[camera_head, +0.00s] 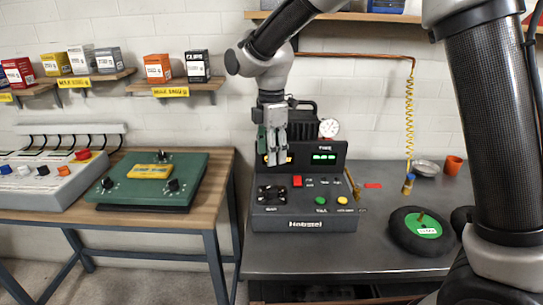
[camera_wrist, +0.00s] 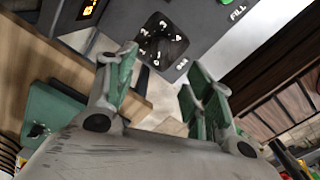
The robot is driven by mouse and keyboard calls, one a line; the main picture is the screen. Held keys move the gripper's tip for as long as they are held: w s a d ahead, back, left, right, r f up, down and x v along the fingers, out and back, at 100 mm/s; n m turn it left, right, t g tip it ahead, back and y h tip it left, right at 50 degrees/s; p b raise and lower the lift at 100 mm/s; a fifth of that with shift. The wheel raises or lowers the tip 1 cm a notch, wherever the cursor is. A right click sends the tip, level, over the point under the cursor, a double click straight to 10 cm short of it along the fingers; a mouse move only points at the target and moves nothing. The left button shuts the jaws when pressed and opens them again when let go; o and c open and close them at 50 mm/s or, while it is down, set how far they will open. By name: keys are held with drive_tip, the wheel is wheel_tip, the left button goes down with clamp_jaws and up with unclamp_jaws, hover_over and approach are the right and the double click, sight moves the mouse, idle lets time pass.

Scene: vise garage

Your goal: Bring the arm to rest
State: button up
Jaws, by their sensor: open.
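My gripper (camera_head: 274,150) hangs from my arm, pointing down in front of the upper panel of a dark control box (camera_head: 304,218) on the grey bench. In the wrist view my gripper (camera_wrist: 160,95) shows its two green-padded fingers spread apart with nothing between them. The control box's numbered dial (camera_wrist: 161,38) lies beyond the fingertips in that view. My arm arches from the right side of the head view up past the top edge and down to the gripper, so part of it is out of view.
A wooden bench (camera_head: 219,172) with a green panel box (camera_head: 190,188) stands at left. Shelves (camera_head: 192,85) hold small boxes. A yellow coiled hose (camera_head: 409,110) hangs.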

drive_tip(key=s+d+r+m+t, duration=0.1)
drive_tip(key=s+d+r+m, duration=0.2)
drive_tip(key=s+d+m, duration=0.4)
drive_tip(key=s+d+r+m+t, duration=0.2)
drive_tip(key=s+d+m, duration=0.5)
drive_tip(key=d, duration=0.9)
drive_tip(key=s+d+r+m+t, duration=0.1)
drive_tip(key=s+d+r+m, duration=0.3)
drive_tip(key=s+d+m, duration=0.4)
drive_tip(key=s+d, duration=0.1)
drive_tip(key=d, duration=0.2)
drive_tip(key=shift+s+d+r, duration=0.4)
